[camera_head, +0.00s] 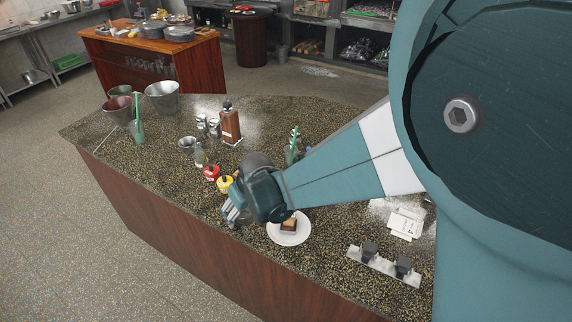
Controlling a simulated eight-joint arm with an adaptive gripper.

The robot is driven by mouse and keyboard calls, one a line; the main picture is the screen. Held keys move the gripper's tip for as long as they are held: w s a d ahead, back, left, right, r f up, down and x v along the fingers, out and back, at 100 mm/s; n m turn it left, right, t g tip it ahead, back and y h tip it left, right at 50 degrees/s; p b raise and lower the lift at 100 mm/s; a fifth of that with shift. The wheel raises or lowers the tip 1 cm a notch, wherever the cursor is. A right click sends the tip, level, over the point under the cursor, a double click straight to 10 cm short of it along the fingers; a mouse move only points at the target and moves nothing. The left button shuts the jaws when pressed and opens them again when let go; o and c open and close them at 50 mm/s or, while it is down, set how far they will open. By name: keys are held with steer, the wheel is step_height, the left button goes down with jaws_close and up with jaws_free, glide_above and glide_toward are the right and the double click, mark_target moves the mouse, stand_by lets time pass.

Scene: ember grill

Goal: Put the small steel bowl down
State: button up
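My gripper (232,215) is at the near edge of the speckled stone counter (330,245), just left of a white plate with a piece of cake. Its fingers are small and dark here, and I cannot tell whether they are open, shut or holding something. A small steel bowl or cup (187,144) is on the counter, beyond and left of my gripper and apart from it. I cannot tell whether it is the task's bowl. No other small steel bowl shows clearly near my gripper.
The white plate (274,234) is close to my gripper. Red and yellow-topped bottles (224,184) stand just behind it. Farther back are a brown bottle (230,125) and steel buckets (162,97). Papers (405,224) and a metal holder (384,266) lie right. The counter's left front is clear.

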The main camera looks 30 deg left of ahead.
steer(key=p+v, duration=0.1)
steer(key=v, duration=1.1)
steer(key=shift+d, duration=0.1)
stand_by(0.5)
steer(key=w+d+r+m+t, duration=0.1)
steer(key=w+d+r+m, duration=0.2)
steer(key=d, duration=0.8)
steer(key=w+d+r+m+t, duration=0.1)
steer(key=w+d+r, duration=0.25)
steer(key=d, duration=0.65)
steer(key=w+d+r+m+t, duration=0.15)
steer(key=d+r, duration=0.25)
steer(key=d, duration=0.7)
steer(key=s+d+m+t+h, duration=0.1)
steer(key=s+d+m, duration=0.3)
steer(key=d, duration=1.1)
steer(key=s+d+r+m+t+h, duration=0.1)
steer(key=s+d+m+h, duration=0.2)
steer(key=d, duration=1.3)
steer(key=s+m, duration=0.1)
steer(key=s, duration=0.2)
